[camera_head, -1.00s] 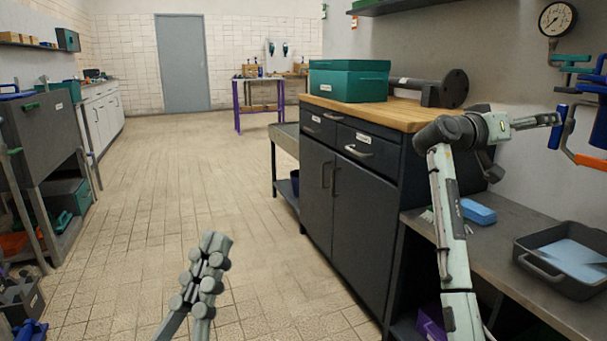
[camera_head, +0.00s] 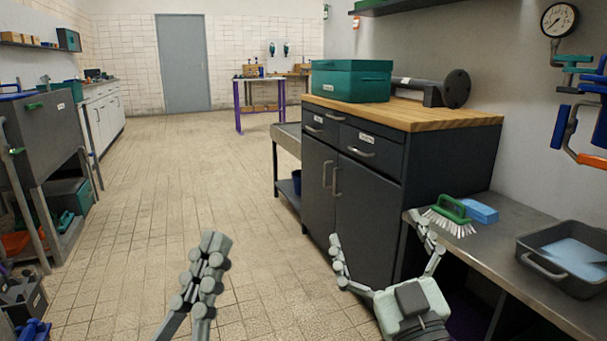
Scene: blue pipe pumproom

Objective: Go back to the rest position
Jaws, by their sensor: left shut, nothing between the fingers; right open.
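My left gripper (camera_head: 203,276) is at the bottom of the head view, left of the middle, over the tiled floor. It is shut with nothing in it. My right gripper (camera_head: 383,248) is at the bottom right with its fingers spread wide and nothing between them. Its left finger stands before the dark cabinet. Its right finger overlaps the edge of the metal bench (camera_head: 490,258) in the picture, close to the green brush; I cannot tell whether they touch.
The green brush (camera_head: 450,215) with white bristles and a blue sponge (camera_head: 480,211) lie on the bench. A grey tray (camera_head: 543,268) stands to their right. The dark cabinet (camera_head: 350,195) carries a teal box (camera_head: 350,80). The floor (camera_head: 180,180) ahead is clear.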

